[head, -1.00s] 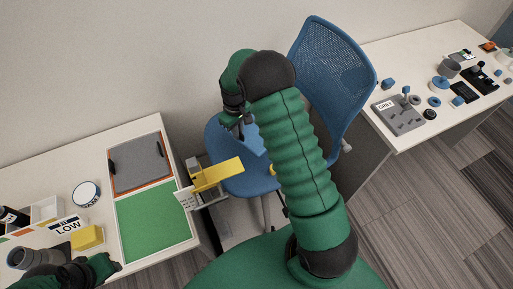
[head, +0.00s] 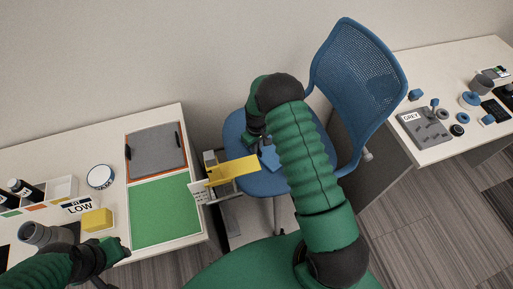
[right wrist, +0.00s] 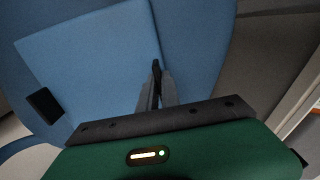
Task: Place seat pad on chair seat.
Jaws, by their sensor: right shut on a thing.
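The blue office chair stands in the middle of the head view, its round seat (head: 234,128) partly hidden by my right arm. The seat pad is a lighter blue square; a corner of it (head: 270,158) shows beside my arm. In the right wrist view the pad (right wrist: 90,50) lies over the darker blue seat (right wrist: 195,40), turned relative to it. I cannot tell whether it touches the seat. My right gripper (right wrist: 156,68) is shut at the pad's edge. A black tab (right wrist: 44,105) sits on the pad's left side. My left gripper (head: 118,252) is over the left table; its jaws are unclear.
A yellow piece (head: 233,170) juts toward the seat from a grey fixture beside the left table. That table holds a green mat (head: 165,208), a grey tray (head: 155,150) and a yellow block (head: 97,219). The right table (head: 440,150) stands beyond the chair.

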